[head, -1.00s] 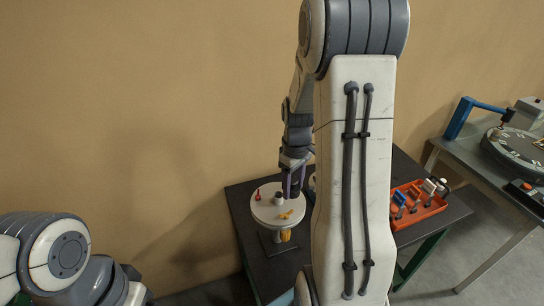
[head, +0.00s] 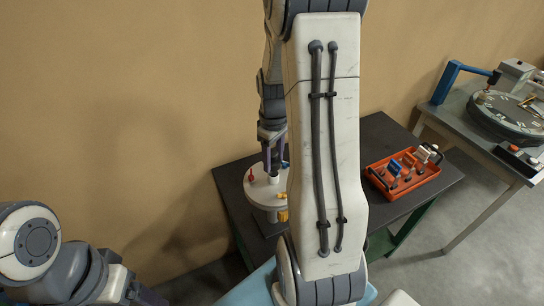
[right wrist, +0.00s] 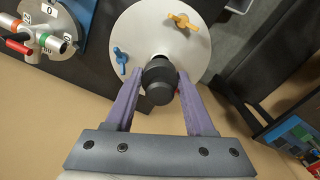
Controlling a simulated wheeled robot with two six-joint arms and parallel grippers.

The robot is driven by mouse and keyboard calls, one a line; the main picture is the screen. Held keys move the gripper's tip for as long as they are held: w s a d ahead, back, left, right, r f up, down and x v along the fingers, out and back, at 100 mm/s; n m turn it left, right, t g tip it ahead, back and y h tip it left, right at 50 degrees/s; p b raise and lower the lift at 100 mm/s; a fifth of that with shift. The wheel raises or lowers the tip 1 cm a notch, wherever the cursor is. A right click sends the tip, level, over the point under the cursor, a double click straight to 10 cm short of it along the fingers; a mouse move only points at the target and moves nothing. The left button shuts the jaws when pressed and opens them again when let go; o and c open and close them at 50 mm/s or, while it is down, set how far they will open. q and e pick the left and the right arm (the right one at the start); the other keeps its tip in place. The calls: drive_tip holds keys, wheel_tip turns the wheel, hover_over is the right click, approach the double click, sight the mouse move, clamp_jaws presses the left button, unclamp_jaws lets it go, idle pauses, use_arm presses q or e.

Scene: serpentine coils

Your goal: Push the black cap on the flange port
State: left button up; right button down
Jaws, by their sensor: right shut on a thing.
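My right gripper (head: 273,172) is above the round white flange plate (head: 258,196), partly hidden by my own arm link. In the right wrist view its purple fingers (right wrist: 158,86) are shut on the black cap (right wrist: 159,92). The cap is in line with the pale port (right wrist: 159,58) near the plate's middle, and only a bit of the port shows past it. I cannot tell whether cap and port touch. A yellow wing handle (right wrist: 183,22) and a blue one (right wrist: 120,60) sit on the plate. My left arm is at lower left; its gripper is outside the picture.
An orange tray (head: 378,184) with several small parts stands on the dark table (head: 385,132) to the right. A second table (head: 460,127) carries a round dial device (head: 505,118). In the right wrist view a valve-like fitting (right wrist: 40,38) with coloured ends is at upper left.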

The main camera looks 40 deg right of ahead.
sight(274, 174)
drive_tip(key=shift+f, duration=0.4)
drive_tip(key=shift+s, duration=0.1)
drive_tip(key=shift+f, duration=0.2)
idle(0.3)
drive_tip(key=shift+f+b, duration=1.05)
drive_tip(key=shift+f, duration=0.15)
drive_tip(key=shift+f, duration=0.1)
drive_tip(key=shift+f+b, duration=0.45)
drive_tip(key=shift+f, duration=0.05)
